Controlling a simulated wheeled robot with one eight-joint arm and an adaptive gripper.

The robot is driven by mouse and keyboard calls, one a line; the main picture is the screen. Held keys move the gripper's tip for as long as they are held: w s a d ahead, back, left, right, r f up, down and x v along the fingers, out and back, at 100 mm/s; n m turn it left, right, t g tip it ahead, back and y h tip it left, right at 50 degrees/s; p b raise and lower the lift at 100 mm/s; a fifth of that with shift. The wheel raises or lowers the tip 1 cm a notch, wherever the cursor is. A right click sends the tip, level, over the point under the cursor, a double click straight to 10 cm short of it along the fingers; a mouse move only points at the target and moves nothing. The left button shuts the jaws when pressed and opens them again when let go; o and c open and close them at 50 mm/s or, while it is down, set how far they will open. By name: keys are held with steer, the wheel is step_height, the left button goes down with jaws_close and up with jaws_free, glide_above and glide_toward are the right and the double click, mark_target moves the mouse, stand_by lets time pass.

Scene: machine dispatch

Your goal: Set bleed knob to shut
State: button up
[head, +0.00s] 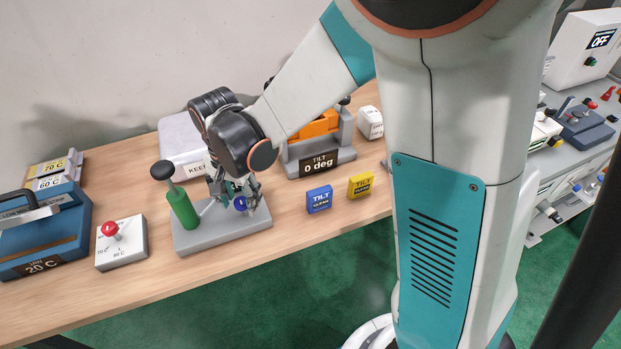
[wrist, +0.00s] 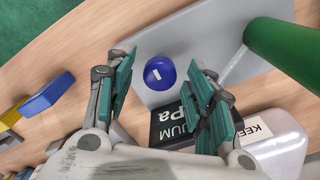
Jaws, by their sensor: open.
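The blue round knob (head: 240,203) sits on a grey base plate (head: 200,239) on the table. In the wrist view the knob (wrist: 158,73) shows a short white mark on its top, slightly tilted. No scale around it can be read. My gripper (head: 238,193) is over the plate, pointing down. In the wrist view its two teal-padded fingers (wrist: 161,80) are open, one on each side of the knob, with gaps visible. I cannot tell how high the fingertips are above the plate. A green cylinder (head: 182,208) with a dark handle stands on the same plate.
A black display reading "UUM" and "Pa" (wrist: 172,128) and a white box marked KEEP (wrist: 276,146) are close to the fingers. Blue (head: 319,199) and yellow (head: 360,185) TILT blocks lie right. A red-knobbed box (head: 122,249) stands left.

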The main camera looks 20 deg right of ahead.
mark_target(241, 201)
steer(key=n, duration=0.4)
steer(key=n+p, duration=0.1)
steer(key=n, duration=0.3)
steer(key=shift+n, duration=0.3)
steer(key=n, duration=0.4)
steer(key=shift+p, duration=0.4)
steer(key=n+p, duration=0.1)
steer(key=n, duration=0.3)
steer(key=s+d+r+p, duration=0.1)
steer(key=d+r+p, duration=0.3)
steer(key=r+p, duration=1)
steer(key=s+d+m+t+b, duration=0.7)
steer(key=s+d+b, duration=0.3)
steer(key=b, duration=0.8)
steer(key=shift+s+d+f+m+b, duration=0.15)
steer(key=shift+s+f+m+b, duration=0.15)
steer(key=shift+s+m, duration=0.55)
